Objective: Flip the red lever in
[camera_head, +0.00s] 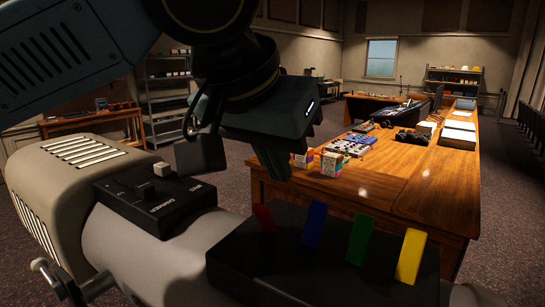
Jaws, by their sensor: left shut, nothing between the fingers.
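The red lever (264,220) is the leftmost in a row on a black box (330,267) at the bottom of the head view. The red lever looks dark, in shade. My left gripper (275,164) points down from above, shut and empty. Its tip shows just above the red lever in the picture, with a gap; the exact depth between them is hard to tell. My right gripper is not in view.
A black dimmer box (154,199) with a pale switch is left of the lever box, on a grey rounded body (140,243). A wooden desk (420,196) behind carries small colored boxes (331,162), devices and papers. Shelves (165,108) stand farther back.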

